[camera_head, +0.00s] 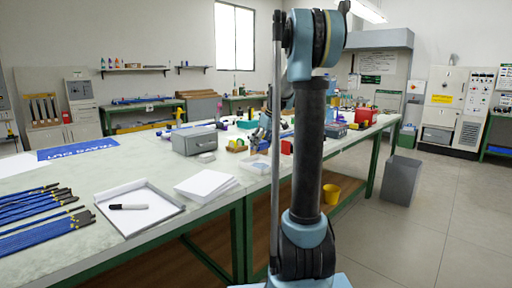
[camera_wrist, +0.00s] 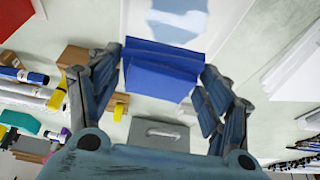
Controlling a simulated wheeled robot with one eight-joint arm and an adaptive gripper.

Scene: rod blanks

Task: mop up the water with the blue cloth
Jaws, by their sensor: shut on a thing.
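The blue cloth (camera_wrist: 160,80) looks like a thick folded block in the wrist view. My gripper (camera_wrist: 166,66) is shut on it, one finger at each side. Just beyond the cloth, at the top of the wrist view, is a light-blue patch (camera_wrist: 178,22) on a white surface, which looks like the water. The cloth's edge is close to the patch in the picture; I cannot tell whether they touch. In the head view my arm hides much of the area around the gripper, and neither cloth nor water shows clearly there.
A grey metal box (camera_head: 199,141) stands on the long bench, near a stack of white sheets (camera_head: 206,186). A tray with a black marker (camera_head: 128,207) and blue rods (camera_head: 40,215) lie at the front left. Several small objects crowd the bench farther back.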

